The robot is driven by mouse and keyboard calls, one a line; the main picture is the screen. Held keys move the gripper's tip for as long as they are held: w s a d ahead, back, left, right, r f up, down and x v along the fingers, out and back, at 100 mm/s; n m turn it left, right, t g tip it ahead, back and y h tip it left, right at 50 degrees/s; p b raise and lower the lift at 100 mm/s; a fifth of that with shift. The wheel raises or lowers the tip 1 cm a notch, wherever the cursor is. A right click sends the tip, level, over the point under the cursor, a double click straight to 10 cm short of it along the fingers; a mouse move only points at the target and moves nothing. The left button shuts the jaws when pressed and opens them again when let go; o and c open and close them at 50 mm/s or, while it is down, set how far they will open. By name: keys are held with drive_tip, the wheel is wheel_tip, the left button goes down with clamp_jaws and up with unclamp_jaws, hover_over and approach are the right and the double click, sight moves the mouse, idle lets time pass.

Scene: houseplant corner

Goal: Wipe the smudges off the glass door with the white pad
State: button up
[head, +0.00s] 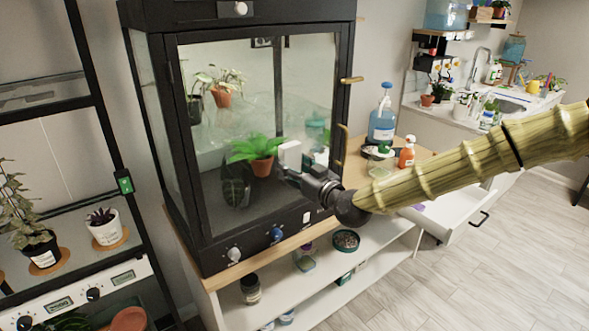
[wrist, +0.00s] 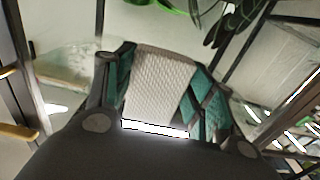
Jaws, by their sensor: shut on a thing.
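The glass door (head: 283,82) fronts a black plant cabinet in the head view. Pale, hazy patches show on or behind its glass, and I cannot tell smudges from reflections. My gripper (head: 297,168) is at the lower right part of the door, shut on the white pad (head: 290,152). In the wrist view the textured white pad (wrist: 160,85) sits between the two dark and green fingers of my gripper (wrist: 160,75). The pad is close to the glass; I cannot tell whether it touches. The arm hides a little of the door's lower right frame.
Brass handles (head: 352,80) stick out from the cabinet's right edge. A potted fern (head: 261,155) stands inside. A wooden side counter with a blue jug (head: 382,122) and an orange spray bottle (head: 407,152) is to the right. Shelves with plants stand left. The floor is clear at right.

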sight(316, 149)
drive_tip(key=shift+x, duration=0.8)
idle(0.4)
drive_tip(key=shift+w+d+r+b, duration=0.1)
drive_tip(key=shift+w+d+b, duration=0.6)
drive_tip(key=shift+w+d, duration=0.7)
drive_tip(key=shift+w+d+f+b, duration=0.1)
drive_tip(key=shift+w+d+b, duration=0.75)
drive_tip(key=shift+d, duration=0.95)
drive_tip(key=shift+w+d+r+b, duration=0.1)
drive_tip(key=shift+w+d+b, duration=0.45)
drive_tip(key=shift+w+d, duration=0.9)
drive_tip(key=shift+s+d, duration=0.15)
drive_tip(key=shift+d, duration=0.1)
drive_tip(key=shift+s+a, duration=0.1)
drive_tip(key=shift+a, duration=0.05)
